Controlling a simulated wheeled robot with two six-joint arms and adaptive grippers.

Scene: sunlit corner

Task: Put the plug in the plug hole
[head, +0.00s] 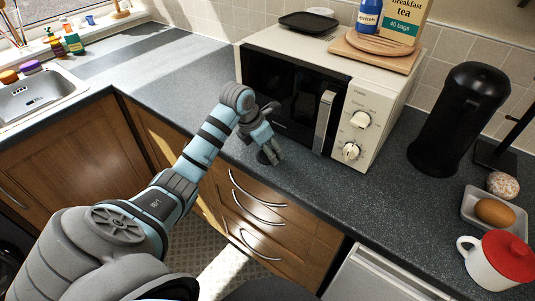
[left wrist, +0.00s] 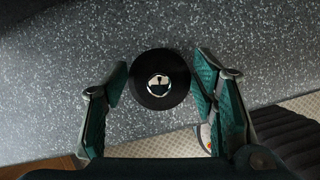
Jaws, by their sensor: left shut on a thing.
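The plug (left wrist: 160,82) is a round black disc with a shiny metal centre, seen from above in the left wrist view. In the head view only its dark edge (head: 262,158) shows beside the fingers. My left gripper (head: 272,159) is shut on the plug at the front edge of the grey counter, before the microwave. Its green-padded fingers (left wrist: 161,76) are on either side of the disc in the left wrist view. The metal sink (head: 62,84) is at the far left of the head view. I cannot make out its plug hole clearly. My right gripper is not in view.
The microwave (head: 310,60) stands close behind my left gripper. A black flask-like container (head: 455,120), a dish with an egg (head: 494,212) and a red-lidded white mug (head: 495,262) stand right. Bottles (head: 73,40) stand behind the sink. The counter (head: 165,60) between sink and microwave is clear.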

